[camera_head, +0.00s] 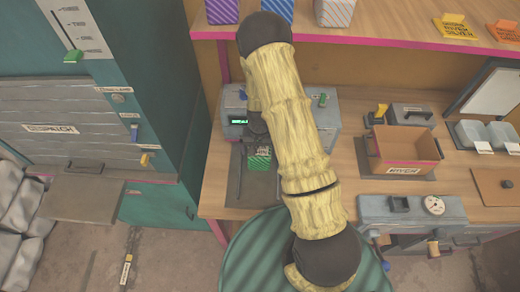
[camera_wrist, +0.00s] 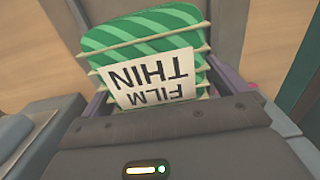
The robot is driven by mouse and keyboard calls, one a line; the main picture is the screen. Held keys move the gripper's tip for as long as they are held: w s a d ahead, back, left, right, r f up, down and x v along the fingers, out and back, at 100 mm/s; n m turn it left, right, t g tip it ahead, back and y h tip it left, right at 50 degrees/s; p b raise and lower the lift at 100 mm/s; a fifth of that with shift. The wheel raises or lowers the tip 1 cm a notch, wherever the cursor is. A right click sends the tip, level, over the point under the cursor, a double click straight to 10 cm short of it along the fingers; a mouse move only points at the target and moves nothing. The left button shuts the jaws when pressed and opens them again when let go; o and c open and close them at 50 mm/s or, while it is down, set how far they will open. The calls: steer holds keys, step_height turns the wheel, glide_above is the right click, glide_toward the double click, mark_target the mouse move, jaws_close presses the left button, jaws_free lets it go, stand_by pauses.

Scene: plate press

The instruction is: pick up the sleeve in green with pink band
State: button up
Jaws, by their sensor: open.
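A green striped sleeve (camera_wrist: 140,35) fills the middle of the wrist view, with pale cords across it and a white label reading THIN FILM, upside down. I cannot make out a pink band on it there. In the head view a small green striped thing (camera_head: 259,163) shows on the dark mat, just below my gripper (camera_head: 258,140), partly hidden by it. In the wrist view my gripper (camera_wrist: 172,88) is open, with a finger on either side of the sleeve's near end. I cannot tell whether either finger touches it. The sleeve's near edge is hidden behind the gripper body.
A grey machine (camera_head: 235,115) with a green display stands close behind my gripper. To the right are an open orange crate (camera_head: 405,143) and a press with a gauge (camera_head: 415,210). Striped sleeves (camera_head: 335,12) stand on the upper shelf. A teal cabinet (camera_head: 165,205) is left.

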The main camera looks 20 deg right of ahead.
steer(key=c, duration=1.3)
steer(key=shift+r, duration=0.1)
steer(key=shift+s+a+r, duration=0.1)
steer(key=shift+s+r, duration=0.05)
steer(key=shift+s, duration=0.05)
steer(key=s+a+r+b, duration=0.1)
steer(key=s+r, duration=0.1)
steer(key=s, duration=0.2)
steer(key=s+a+r+b, duration=0.1)
steer(key=s+r, duration=0.2)
steer(key=s, duration=0.1)
steer(key=s+a+r+b, duration=0.2)
steer(key=s, duration=0.3)
steer(key=shift+a+r, duration=0.1)
steer(key=shift+r, duration=0.2)
steer(key=shift+w, duration=0.15)
